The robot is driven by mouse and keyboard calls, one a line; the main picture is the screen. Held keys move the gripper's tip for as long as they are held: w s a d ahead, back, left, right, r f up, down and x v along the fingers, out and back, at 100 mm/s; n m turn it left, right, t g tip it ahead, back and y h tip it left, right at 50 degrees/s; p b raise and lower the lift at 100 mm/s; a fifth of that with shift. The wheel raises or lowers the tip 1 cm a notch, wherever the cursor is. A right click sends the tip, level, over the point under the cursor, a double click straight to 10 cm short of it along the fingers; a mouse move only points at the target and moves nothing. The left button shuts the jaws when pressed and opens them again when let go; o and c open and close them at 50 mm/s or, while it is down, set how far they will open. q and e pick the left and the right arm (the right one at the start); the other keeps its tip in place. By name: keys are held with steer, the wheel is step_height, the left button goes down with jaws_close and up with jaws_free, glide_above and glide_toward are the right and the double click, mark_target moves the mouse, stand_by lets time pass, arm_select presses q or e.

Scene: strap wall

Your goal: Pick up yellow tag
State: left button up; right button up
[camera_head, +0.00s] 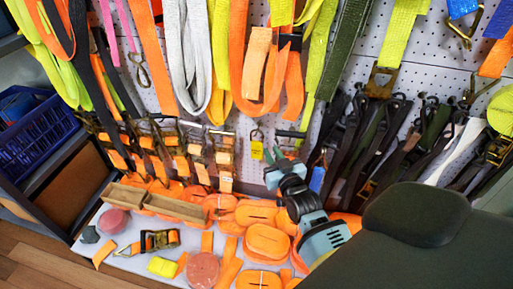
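The yellow tag (257,149) hangs from a small metal ring on the white perforated wall, near the middle of the head view. My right gripper (274,154) reaches up from the lower right, with its fingertips just right of the tag. Its two fingers look spread apart with nothing between them. The tag appears outside the fingers; whether a finger touches it cannot be told. My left gripper is not in view.
A blue tag (318,178) hangs to the right of my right gripper. Orange strap rolls (267,242) crowd the shelf below. Straps hang on both sides, with dark ones (365,150) at right. A dark chair-like back (420,235) fills the lower right.

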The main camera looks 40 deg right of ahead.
mark_target(257, 144)
steer(key=x, duration=0.6)
steer(key=shift+f+b, duration=0.3)
steer(key=shift+f, duration=0.2)
steer(key=shift+c, duration=0.5)
jaws_close()
